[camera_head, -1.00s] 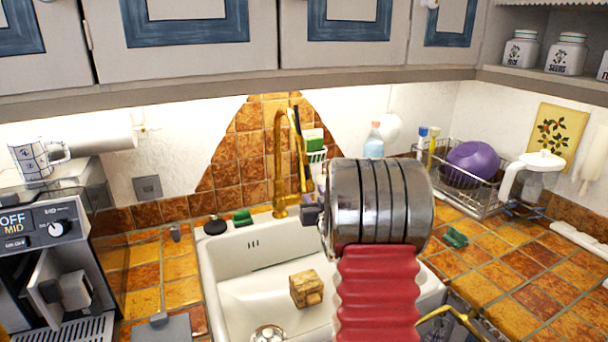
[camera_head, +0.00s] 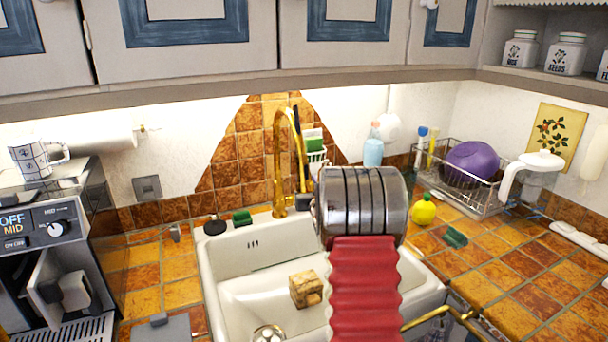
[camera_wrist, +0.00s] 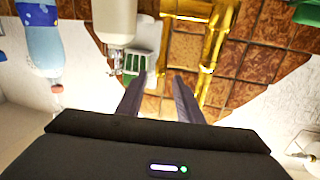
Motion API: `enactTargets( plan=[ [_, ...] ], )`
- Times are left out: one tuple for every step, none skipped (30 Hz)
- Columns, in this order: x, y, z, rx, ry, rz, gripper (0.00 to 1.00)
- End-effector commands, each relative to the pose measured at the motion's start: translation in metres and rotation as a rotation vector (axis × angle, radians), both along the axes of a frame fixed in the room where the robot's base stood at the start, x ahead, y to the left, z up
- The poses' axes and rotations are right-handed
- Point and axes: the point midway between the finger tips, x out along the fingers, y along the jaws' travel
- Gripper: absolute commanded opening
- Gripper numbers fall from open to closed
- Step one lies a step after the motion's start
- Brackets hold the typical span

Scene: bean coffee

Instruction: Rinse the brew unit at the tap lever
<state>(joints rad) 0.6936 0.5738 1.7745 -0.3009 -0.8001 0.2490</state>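The gold tap (camera_head: 279,160) stands at the back of the white sink (camera_head: 225,275). It also shows close up in the wrist view (camera_wrist: 212,45), beyond my fingers and to their right. I cannot tell which gold part is the lever. My gripper (camera_wrist: 159,78) has its two dark fingers apart, with only tiles and background visible between them. In the head view my arm hides most of the gripper, to the right of the tap. A brown and yellow block (camera_head: 306,289) lies in the sink. I cannot surely identify the brew unit; a grey and black part (camera_head: 72,290) sits in the coffee machine's opening.
The coffee machine (camera_head: 45,228) stands at left. A blue bottle (camera_head: 373,150), a yellow round item (camera_head: 423,211) and a dish rack (camera_head: 487,205) with a purple bowl (camera_head: 471,162) are at right. Cabinets (camera_head: 190,60) overhang the counter. Tiles at right are mostly clear.

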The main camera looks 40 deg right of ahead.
Motion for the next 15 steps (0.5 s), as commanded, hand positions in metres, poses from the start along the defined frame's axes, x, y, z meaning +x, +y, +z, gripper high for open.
enactTargets(
  plan=[
    [0.006, -0.003, 0.0, -0.001, -0.002, 0.001, 0.33],
    [0.009, -0.004, 0.0, 0.0, -0.001, 0.001, 0.33],
    [0.014, -0.006, 0.0, 0.0, -0.001, 0.001, 0.33],
    [0.017, -0.008, 0.0, 0.0, 0.0, 0.001, 0.33],
    [0.02, -0.009, 0.0, 0.0, -0.001, 0.001, 0.33],
    [0.024, -0.011, 0.0, 0.0, -0.001, 0.001, 0.33],
    [0.027, -0.013, 0.0, 0.0, -0.001, 0.002, 0.33],
    [0.03, -0.015, 0.0, 0.0, -0.001, 0.002, 0.33],
    [0.034, -0.017, 0.0, 0.0, 0.0, 0.001, 0.33],
    [0.037, -0.018, 0.0, 0.0, -0.001, 0.001, 0.33],
    [0.04, -0.02, -0.001, 0.0, 0.0, 0.001, 0.33],
    [0.043, -0.022, 0.0, -0.001, 0.0, 0.002, 0.33],
    [0.046, -0.023, 0.0, -0.001, 0.0, 0.001, 0.33],
    [0.048, -0.024, 0.0, -0.001, 0.0, 0.001, 0.33],
    [0.051, -0.025, 0.0, -0.001, 0.0, 0.001, 0.33]
  ],
)
